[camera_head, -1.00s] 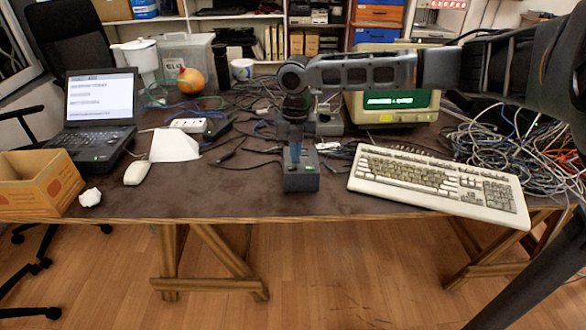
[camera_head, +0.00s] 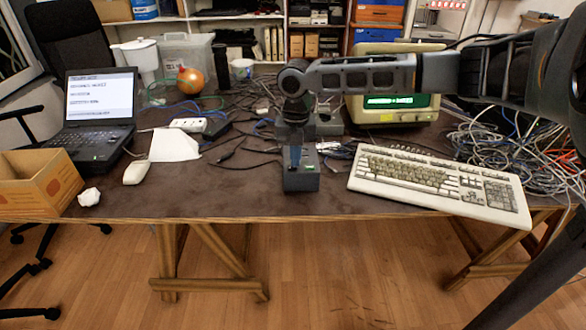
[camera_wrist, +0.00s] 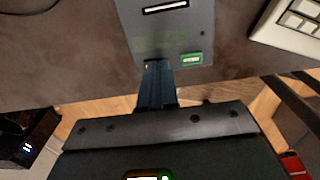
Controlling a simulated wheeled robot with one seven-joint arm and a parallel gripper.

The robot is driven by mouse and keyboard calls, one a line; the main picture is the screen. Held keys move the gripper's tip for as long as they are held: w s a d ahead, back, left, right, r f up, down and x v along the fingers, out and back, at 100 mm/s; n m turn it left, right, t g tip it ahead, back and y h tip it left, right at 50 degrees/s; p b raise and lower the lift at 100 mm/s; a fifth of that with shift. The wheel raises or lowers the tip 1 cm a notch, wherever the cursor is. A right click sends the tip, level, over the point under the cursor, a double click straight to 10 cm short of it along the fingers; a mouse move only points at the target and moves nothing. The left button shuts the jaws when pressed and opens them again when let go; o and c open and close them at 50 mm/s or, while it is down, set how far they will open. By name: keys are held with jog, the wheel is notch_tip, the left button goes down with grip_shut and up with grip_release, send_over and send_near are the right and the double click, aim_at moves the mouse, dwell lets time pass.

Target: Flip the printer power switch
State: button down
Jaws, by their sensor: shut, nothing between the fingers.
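The small dark grey printer (camera_head: 302,180) stands near the table's front edge, left of the keyboard. In the wrist view its top (camera_wrist: 168,30) shows a white slot at the far side and a green-lit switch (camera_wrist: 191,59) near its front right corner. My gripper (camera_head: 295,160) points down over the printer, its blue fingers together and empty. In the wrist view the fingertips (camera_wrist: 157,66) are at the printer's front edge, left of the green switch. I cannot tell whether they touch the printer.
A beige keyboard (camera_head: 440,185) lies close on the right, with tangled cables (camera_head: 510,140) beyond it. A green-screened monitor (camera_head: 395,115) stands behind. On the left are a laptop (camera_head: 97,110), a mouse (camera_head: 136,172) and a cardboard box (camera_head: 40,182).

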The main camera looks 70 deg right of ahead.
jog(key=shift+f, duration=0.35)
jog(key=shift+r+p, duration=2.85)
jog(key=shift+r, duration=0.75)
jog(key=shift+f, duration=0.1)
